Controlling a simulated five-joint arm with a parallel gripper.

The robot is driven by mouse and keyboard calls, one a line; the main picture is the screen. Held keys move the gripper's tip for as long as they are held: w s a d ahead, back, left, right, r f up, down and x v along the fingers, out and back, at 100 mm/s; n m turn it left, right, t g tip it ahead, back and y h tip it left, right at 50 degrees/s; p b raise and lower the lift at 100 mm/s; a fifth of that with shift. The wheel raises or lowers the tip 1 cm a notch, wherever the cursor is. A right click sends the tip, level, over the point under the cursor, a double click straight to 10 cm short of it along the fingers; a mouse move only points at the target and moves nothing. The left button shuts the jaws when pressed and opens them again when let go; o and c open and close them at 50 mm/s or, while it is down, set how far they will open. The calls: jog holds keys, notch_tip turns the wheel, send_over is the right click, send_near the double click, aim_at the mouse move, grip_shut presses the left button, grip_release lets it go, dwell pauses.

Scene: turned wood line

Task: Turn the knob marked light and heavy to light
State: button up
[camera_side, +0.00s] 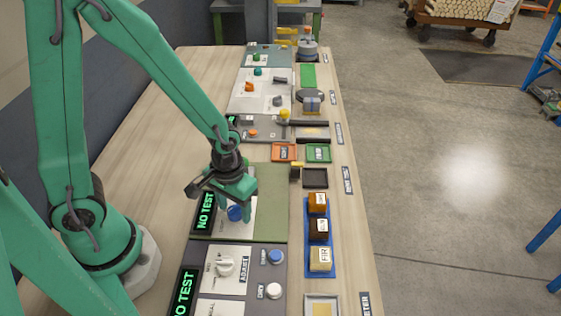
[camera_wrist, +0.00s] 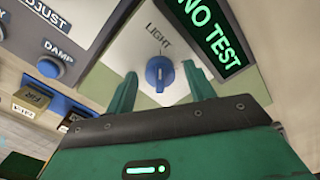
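The blue round knob (camera_wrist: 160,72) sits on a pale plate (camera_wrist: 138,48) with the word LIGHT printed to its upper left in the wrist view. The word heavy is not visible. The knob also shows in the side view (camera_side: 235,213), just below my gripper (camera_side: 236,196). My gripper is open, with one green finger to each side of the knob in the wrist view (camera_wrist: 160,78). I see a gap on both sides; no contact shows.
A dark display reading NO TEST (camera_wrist: 212,30) lies beside the plate. A neighbouring panel has a white knob (camera_side: 225,266), a blue button (camera_side: 275,257) and a white button (camera_side: 274,291). A blue tray (camera_side: 308,258) holds labelled wood blocks to the right. Bare bench lies left of the panels.

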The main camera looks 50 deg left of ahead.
aim_at(234, 206)
jog(key=shift+r, duration=0.1)
jog(key=shift+r, duration=3.8)
jog(key=shift+r, duration=0.15)
jog(key=shift+a+r, duration=0.15)
jog(key=shift+r, duration=0.1)
jog(key=s+a+r+m+t, duration=0.1)
jog(key=s+a+r+t, duration=0.1)
jog(key=r, duration=0.5)
jog(key=s+a+r+m+t, duration=0.1)
jog(key=s+a+r+t, duration=0.1)
jog(key=r, duration=0.5)
jog(key=shift+a+r+m+t, duration=0.25)
jog(key=shift+a+m+t, duration=0.15)
jog(key=shift+a+t, duration=0.4)
